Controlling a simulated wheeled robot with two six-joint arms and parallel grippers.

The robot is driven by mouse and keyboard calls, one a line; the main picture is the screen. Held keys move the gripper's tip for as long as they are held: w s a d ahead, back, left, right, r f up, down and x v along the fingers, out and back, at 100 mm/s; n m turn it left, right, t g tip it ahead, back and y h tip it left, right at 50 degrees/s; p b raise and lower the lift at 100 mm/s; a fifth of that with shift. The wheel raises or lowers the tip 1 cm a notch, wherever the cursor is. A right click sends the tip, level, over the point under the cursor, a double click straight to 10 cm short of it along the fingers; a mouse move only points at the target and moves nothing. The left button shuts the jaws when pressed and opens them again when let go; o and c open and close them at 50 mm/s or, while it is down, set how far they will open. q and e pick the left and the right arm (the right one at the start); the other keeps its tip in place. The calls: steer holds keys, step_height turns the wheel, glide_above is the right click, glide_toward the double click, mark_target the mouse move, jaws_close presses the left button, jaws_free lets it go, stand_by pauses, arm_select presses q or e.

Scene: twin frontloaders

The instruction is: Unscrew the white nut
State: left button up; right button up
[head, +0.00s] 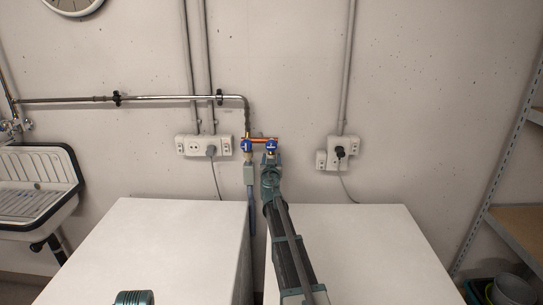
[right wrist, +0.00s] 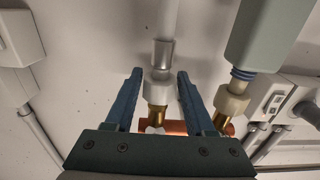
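A white nut (right wrist: 157,90) sits on a brass fitting, with a silver collar and a pale grey hose above it in the right wrist view. My right gripper (right wrist: 160,75) is open, with one dark blue finger on each side of the first nut and a visible gap on both sides. In the head view my right gripper (head: 270,158) is at the right blue valve (head: 271,147) and hides the nut there.
A copper pipe (right wrist: 180,127) runs behind the brass fittings. The left blue valve (head: 247,146) is close beside, with a grey-green box (head: 249,173) below it. Two white machines (head: 165,240) (head: 370,240) stand below with a narrow gap. A sink (head: 35,185) is at left.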

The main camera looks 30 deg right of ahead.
jaws_close()
steer(key=shift+w+a+m+g+h, duration=0.1)
steer(key=shift+m+g+h, duration=0.35)
steer(key=shift+h, duration=0.25)
steer(key=m+g+h, duration=0.3)
steer(key=shift+w, duration=0.15)
steer(key=shift+m+g+h, duration=0.65)
steer(key=shift+g+h, duration=0.05)
steer(key=shift+g, duration=0.15)
steer(key=shift+s+m+g+h, duration=0.3)
steer(key=shift+g, duration=0.1)
steer(key=shift+o, duration=1.6)
jaws_free()
